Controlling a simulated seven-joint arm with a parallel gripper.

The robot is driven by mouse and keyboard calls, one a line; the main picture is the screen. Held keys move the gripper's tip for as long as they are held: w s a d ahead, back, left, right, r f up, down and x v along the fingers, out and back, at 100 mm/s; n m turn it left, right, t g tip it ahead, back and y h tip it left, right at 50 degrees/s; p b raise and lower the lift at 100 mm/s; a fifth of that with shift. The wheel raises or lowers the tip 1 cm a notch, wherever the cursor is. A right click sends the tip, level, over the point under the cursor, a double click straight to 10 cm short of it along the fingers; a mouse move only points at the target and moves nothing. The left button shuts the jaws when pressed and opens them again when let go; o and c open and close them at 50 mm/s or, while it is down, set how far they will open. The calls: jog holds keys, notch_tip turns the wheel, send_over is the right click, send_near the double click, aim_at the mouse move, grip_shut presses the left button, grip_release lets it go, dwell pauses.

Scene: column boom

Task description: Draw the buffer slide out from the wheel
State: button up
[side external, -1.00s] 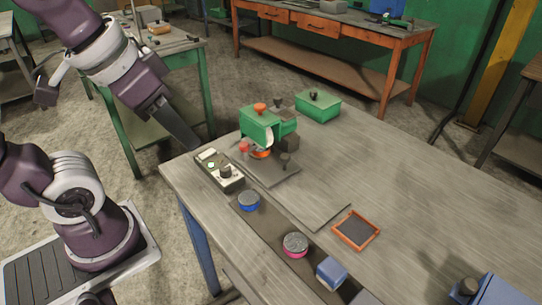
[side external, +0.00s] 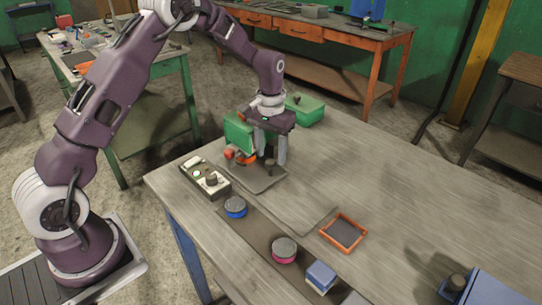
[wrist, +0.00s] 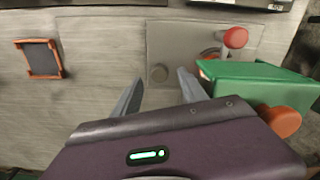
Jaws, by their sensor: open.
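The green buffer machine (side external: 236,130) stands at the far left part of the workbench, on a grey base plate (side external: 262,182). Its orange wheel (side external: 246,157) shows low at its front, partly hidden by my gripper. A dark round knob (side external: 270,167), seemingly the slide's handle, stands upright on the plate close to the wheel; in the wrist view the knob (wrist: 158,73) lies between and just beyond the fingertips. My gripper (side external: 270,157) points down over the plate, open and empty, its fingers to either side of the knob. I cannot tell whether they touch it.
A green lidded box (side external: 305,108) stands behind. Round pads, blue-rimmed (side external: 235,207) and pink-rimmed (side external: 284,250), line the front. An orange-framed tray (side external: 344,233) lies right. The bench's right side is mostly clear.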

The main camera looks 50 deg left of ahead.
jog(key=shift+f, duration=0.85)
grip_shut()
dwell(0.8)
